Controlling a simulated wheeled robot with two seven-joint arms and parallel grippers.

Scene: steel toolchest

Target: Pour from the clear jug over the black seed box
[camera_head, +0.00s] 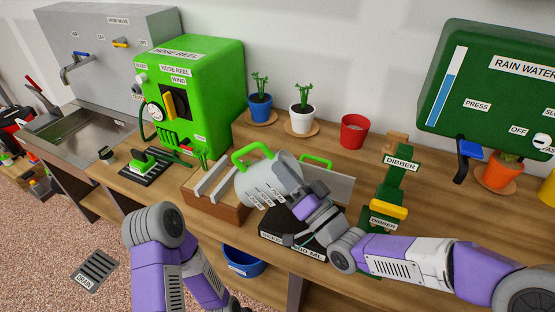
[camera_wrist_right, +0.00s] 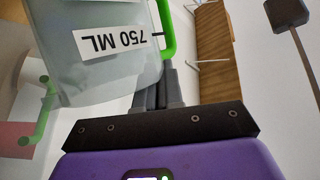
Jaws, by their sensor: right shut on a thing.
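The clear jug (camera_head: 262,186), greyish and see-through with a green handle and white labels, is tilted above the bench. My right gripper (camera_head: 289,182) is shut on it. In the right wrist view the jug (camera_wrist_right: 105,65) fills the upper left, its "750 ML" label upside down, with a green handle (camera_wrist_right: 167,30) near my fingers (camera_wrist_right: 163,88). The black seed box (camera_head: 285,249) sits near the bench's front edge, below and right of the jug; my right arm partly hides it. I see no stream of water. My left arm shows at lower left, but its gripper does not.
A wooden crate (camera_head: 217,208) stands left of the seed box, and a green dibber stand (camera_head: 398,170) right of it. A green hose reel (camera_head: 205,95) is behind left. A clear panel (camera_head: 340,188) and green loop (camera_head: 316,160) stand behind. Pots line the back.

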